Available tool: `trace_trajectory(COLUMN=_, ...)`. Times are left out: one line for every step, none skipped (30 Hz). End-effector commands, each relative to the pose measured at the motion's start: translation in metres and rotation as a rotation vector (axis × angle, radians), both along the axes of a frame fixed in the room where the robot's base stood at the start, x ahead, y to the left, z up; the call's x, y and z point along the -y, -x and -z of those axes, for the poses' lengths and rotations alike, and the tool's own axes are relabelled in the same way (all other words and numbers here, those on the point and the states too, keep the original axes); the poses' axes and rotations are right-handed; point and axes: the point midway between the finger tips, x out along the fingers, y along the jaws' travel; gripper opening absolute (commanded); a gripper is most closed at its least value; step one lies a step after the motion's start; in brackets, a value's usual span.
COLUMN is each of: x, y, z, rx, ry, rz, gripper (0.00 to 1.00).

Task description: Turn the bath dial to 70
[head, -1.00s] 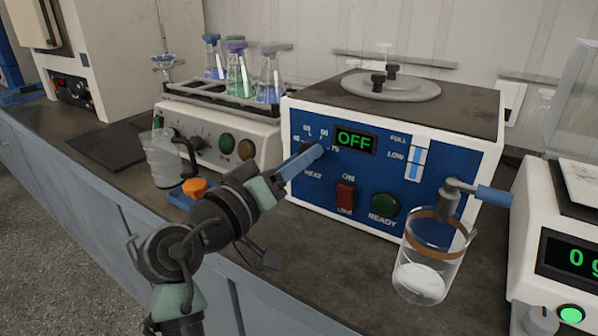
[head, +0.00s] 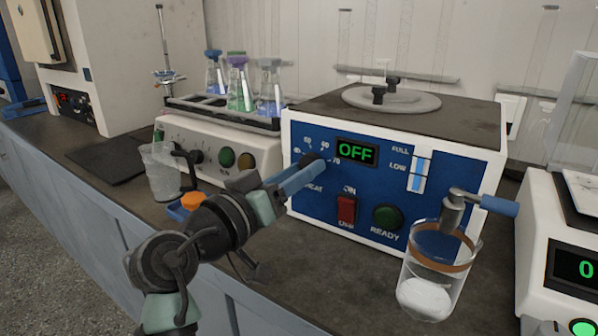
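The water bath (head: 470,165) is a white box with a blue front panel. Its dark dial (head: 312,158) sits at the panel's upper left, ringed by small white numbers, with 70 at its right. The display (head: 356,152) beside it reads OFF in green. My gripper (head: 318,168) reaches in from the lower left, its blue fingers just below the dial and partly overlapping it. I cannot tell whether they touch the dial or how far apart they are. The dial's pointer is not clear.
A glass beaker (head: 437,270) stands under the tap (head: 480,201) at right. A shaker with flasks (head: 240,88) stands at left.

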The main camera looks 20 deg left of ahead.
Motion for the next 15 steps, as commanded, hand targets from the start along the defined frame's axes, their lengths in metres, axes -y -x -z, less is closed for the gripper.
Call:
trace_trajectory(x=-0.0002, y=0.0000, z=0.0005, rx=-0.002, ry=0.001, rz=0.000, gripper=0.56)
trace_trajectory(x=-0.0003, y=0.0000, z=0.0004, rx=-0.001, ry=0.001, rz=-0.001, gripper=0.61)
trace_trajectory(x=-0.0002, y=0.0000, z=0.0003, rx=-0.001, ry=0.001, rz=-0.001, gripper=0.68)
trace_trajectory(x=-0.0003, y=0.0000, z=0.0002, rx=-0.001, ry=0.001, rz=-0.001, gripper=0.73)
trace_trajectory(x=-0.0003, y=0.0000, z=0.0002, rx=-0.001, ry=0.002, rz=-0.001, gripper=0.73)
trace_trajectory(x=-0.0002, y=0.0000, z=0.0001, rx=0.000, ry=0.002, rz=0.000, gripper=0.73)
trace_trajectory(x=-0.0002, y=0.0000, z=0.0000, rx=0.000, ry=0.002, rz=0.000, gripper=0.73)
trace_trajectory(x=-0.0001, y=0.0000, z=-0.0001, rx=0.000, ry=0.002, rz=0.000, gripper=0.73)
trace_trajectory(x=-0.0002, y=-0.0001, z=-0.0001, rx=0.000, ry=0.002, rz=0.000, gripper=0.73)
trace_trajectory(x=-0.0002, y=-0.0001, z=-0.0001, rx=0.000, ry=0.002, rz=0.000, gripper=0.73)
trace_trajectory(x=-0.0002, y=-0.0001, z=-0.0002, rx=0.000, ry=0.002, rz=0.000, gripper=0.73)
trace_trajectory(x=-0.0003, y=0.0002, z=-0.0003, rx=0.001, ry=0.003, rz=-0.001, gripper=0.73)
trace_trajectory(x=-0.0006, y=0.0010, z=-0.0004, rx=0.001, ry=0.003, rz=-0.001, gripper=0.73)
trace_trajectory(x=-0.0011, y=0.0021, z=-0.0005, rx=0.001, ry=0.003, rz=-0.001, gripper=0.73)
trace_trajectory(x=-0.0022, y=0.0047, z=-0.0007, rx=0.000, ry=0.003, rz=-0.002, gripper=0.73)
